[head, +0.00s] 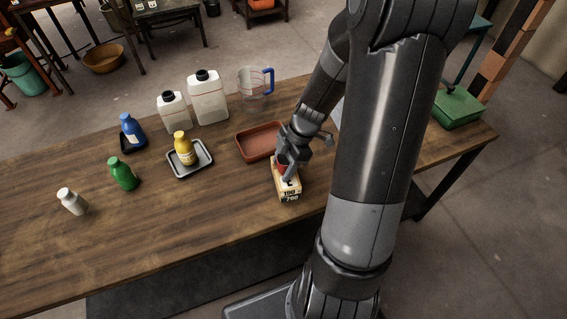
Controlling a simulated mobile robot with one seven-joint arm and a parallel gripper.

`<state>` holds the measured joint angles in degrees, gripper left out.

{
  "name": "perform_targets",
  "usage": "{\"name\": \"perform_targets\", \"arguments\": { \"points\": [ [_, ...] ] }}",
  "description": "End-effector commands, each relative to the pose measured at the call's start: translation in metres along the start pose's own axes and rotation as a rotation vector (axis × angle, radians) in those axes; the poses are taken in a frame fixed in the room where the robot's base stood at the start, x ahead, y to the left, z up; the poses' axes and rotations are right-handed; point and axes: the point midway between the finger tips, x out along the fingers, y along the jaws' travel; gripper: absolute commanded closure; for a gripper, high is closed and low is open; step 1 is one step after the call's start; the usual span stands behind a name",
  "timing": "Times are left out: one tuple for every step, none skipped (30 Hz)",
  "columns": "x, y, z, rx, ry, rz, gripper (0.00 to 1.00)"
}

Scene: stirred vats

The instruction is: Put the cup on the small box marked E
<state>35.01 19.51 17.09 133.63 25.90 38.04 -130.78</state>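A small pale box (289,192) with dark markings stands near the front edge of the wooden table. The numbers on its front look like 150 and 700; I cannot make out a letter E. A small red cup (282,167), mostly hidden by my gripper, is at the top of the box's far end. I cannot tell whether it rests on the box or is held just above it. My gripper (286,168) points down with its fingers around the cup. Whether they press on it is not clear.
A reddish-brown tray (256,153) lies just left of my gripper. A grey tray (190,171) holds a yellow bottle (184,150). White jugs (208,98), a clear measuring jug (255,84) and more bottles stand left and behind. A green case (457,108) is at right.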

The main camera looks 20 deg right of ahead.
Motion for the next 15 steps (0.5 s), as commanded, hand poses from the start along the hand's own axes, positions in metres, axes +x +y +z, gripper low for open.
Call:
{"name": "perform_targets", "arguments": {
  "points": [
    [-0.0001,0.0,0.0,0.0,0.0,0.0,0.42],
    [-0.0001,0.0,0.0,0.0,0.0,0.0,0.4],
    [-0.0001,0.0,0.0,0.0,0.0,0.0,0.37],
    [-0.0001,0.0,0.0,0.0,0.0,0.0,0.34],
    [-0.0002,0.0,0.0,0.0,0.0,0.0,0.34],
    [-0.0002,0.0,0.0,0.0,0.0,0.0,0.34],
    [-0.0002,0.0,0.0,0.0,0.0,0.0,0.34],
    [-0.0002,0.0,0.0,0.0,0.0,0.0,0.34],
    [-0.0002,0.0,0.0,0.0,0.0,0.0,0.34],
    [-0.0003,0.0,0.0,0.0,0.0,0.0,0.34],
    [-0.0004,0.0,-0.0001,0.0,0.0,0.0,0.34],
    [-0.0011,0.0001,-0.0004,0.0,0.0,0.0,0.34],
    [-0.0021,0.0001,-0.0007,-0.001,-0.001,0.001,0.34],
    [-0.0035,0.0002,-0.0013,-0.001,-0.001,0.001,0.34],
    [-0.0074,0.0006,-0.0007,-0.001,-0.002,0.003,0.34]
  ]
}}
